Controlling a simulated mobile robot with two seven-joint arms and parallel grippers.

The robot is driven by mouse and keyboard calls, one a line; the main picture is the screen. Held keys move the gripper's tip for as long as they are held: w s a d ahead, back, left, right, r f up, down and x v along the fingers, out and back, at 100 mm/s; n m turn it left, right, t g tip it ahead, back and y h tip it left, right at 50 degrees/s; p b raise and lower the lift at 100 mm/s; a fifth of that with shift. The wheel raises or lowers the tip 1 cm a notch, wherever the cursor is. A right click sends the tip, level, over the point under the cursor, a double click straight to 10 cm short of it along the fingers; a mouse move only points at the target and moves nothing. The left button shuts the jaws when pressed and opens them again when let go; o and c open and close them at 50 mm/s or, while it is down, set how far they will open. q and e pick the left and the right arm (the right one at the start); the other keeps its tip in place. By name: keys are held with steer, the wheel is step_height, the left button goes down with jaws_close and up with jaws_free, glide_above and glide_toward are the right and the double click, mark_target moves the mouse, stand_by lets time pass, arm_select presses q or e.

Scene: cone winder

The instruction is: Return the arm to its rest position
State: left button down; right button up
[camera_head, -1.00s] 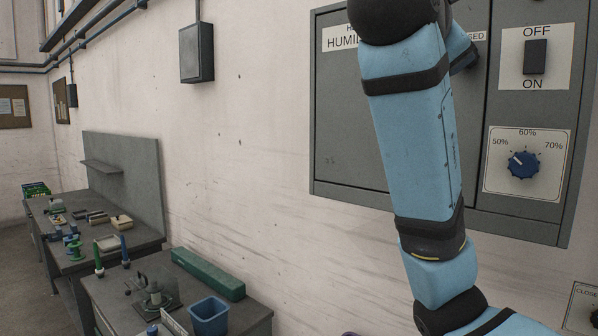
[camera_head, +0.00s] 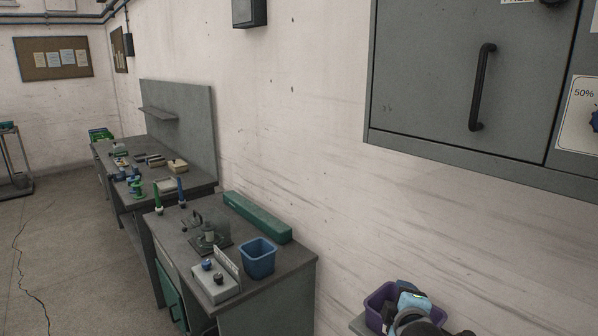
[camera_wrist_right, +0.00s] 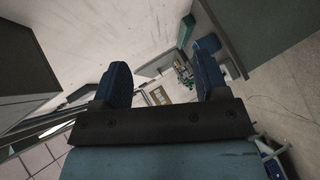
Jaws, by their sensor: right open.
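My right gripper (camera_wrist_right: 163,82) shows in the right wrist view with its two blue fingers spread apart and nothing between them. The room behind it appears tilted. In the head view, a light blue and black part of my arm (camera_head: 411,302) shows low at the bottom right, in front of a purple bin; the gripper itself cannot be made out there. My left gripper is in neither view.
A grey wall cabinet (camera_head: 462,85) with a black handle (camera_head: 482,87) hangs at the upper right. A workbench (camera_head: 290,262) carries a blue bin (camera_head: 258,259) and a green box (camera_head: 257,216). A purple bin (camera_head: 372,302) stands at the bottom right. Floor at left is mostly open.

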steer(key=s+a+f+m+g+y, duration=0.1)
steer(key=s+f+m, duration=0.1)
steer(key=s+f, duration=0.5)
steer(key=s+f+m+y, duration=0.2)
steer(key=s+f, duration=0.2)
steer(key=f, duration=0.5)
steer(key=s+f+m+y, duration=0.1)
steer(key=s+f+m, duration=0.2)
steer(key=s, duration=0.6)
steer(key=s+f+m+g, duration=0.1)
steer(key=s+f+m, duration=0.3)
steer(key=s+f, duration=0.3)
steer(key=s, duration=0.2)
steer(key=shift+s+a+f+g+y, duration=0.3)
steer(key=shift+s+f+y, duration=0.1)
